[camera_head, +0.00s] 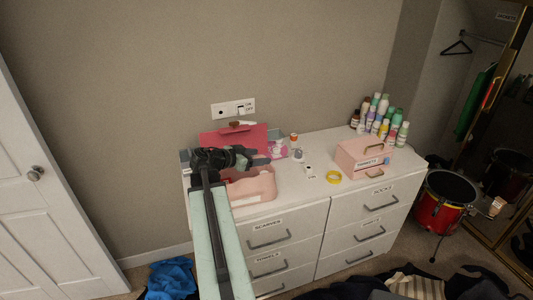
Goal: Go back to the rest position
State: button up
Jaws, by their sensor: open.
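My gripper (258,160) is at the end of my arm, over the left part of the white dresser (318,183). It is open, and I see nothing held between its fingers. It hangs above or just behind a pink open box (252,186) and in front of a red-pink panel (235,142) by the wall. My arm covers part of the dresser's left end and what stands there.
A pink drawer box (362,158), a yellow ring (333,177) and several bottles (381,118) stand on the dresser. A red drum (445,200) is on the floor to the right. Dark clothes (400,285) and a blue cloth (171,278) lie on the floor.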

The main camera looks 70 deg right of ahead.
jog(key=shift+w+a+r, duration=0.25)
jog(key=shift+w+a, duration=0.05)
jog(key=shift+a, duration=0.3)
